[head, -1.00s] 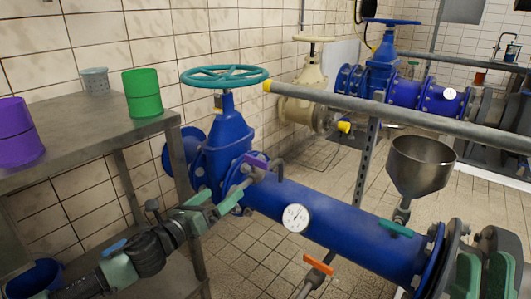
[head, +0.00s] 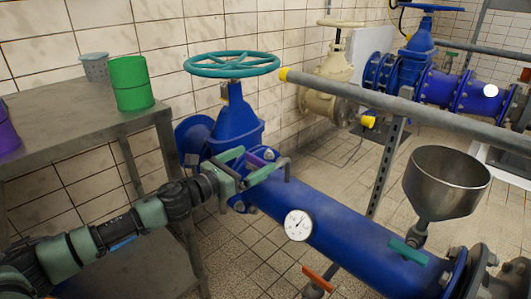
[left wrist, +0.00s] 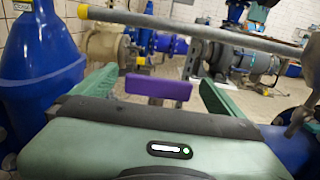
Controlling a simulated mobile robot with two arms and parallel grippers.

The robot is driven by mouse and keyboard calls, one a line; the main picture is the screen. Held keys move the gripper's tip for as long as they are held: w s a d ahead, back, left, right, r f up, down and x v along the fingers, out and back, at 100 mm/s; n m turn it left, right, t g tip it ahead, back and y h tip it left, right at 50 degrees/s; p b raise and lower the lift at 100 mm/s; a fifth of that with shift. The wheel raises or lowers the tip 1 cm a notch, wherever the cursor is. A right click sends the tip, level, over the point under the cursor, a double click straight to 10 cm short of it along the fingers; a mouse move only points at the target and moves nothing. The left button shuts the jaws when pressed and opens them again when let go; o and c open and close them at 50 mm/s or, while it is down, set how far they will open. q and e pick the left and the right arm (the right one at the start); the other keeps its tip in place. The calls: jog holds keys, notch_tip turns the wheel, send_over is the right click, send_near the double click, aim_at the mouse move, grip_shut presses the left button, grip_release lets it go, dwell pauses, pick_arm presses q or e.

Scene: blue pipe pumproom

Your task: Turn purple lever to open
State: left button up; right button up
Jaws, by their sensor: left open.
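The purple lever (head: 257,159) is on the blue pipe, just in front of the big blue valve. My left gripper (head: 252,164) reaches in from the left with its green fingers open around the lever. In the left wrist view, the purple lever (left wrist: 158,88) shows as a flat plate between the two open fingers, with a gap on each side. The grey stem under it partly shows. I do not see my right gripper.
The large blue valve (head: 233,118) with a teal handwheel (head: 231,64) stands right behind the gripper. A grey rail (head: 400,107) crosses at right. The pipe carries a gauge (head: 298,225), a teal lever (head: 408,252) and a funnel (head: 447,182). A metal table (head: 60,125) stands at left.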

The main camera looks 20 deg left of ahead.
pick_arm(q)
jog(key=shift+x, duration=2.65)
jog(key=c, duration=1.3)
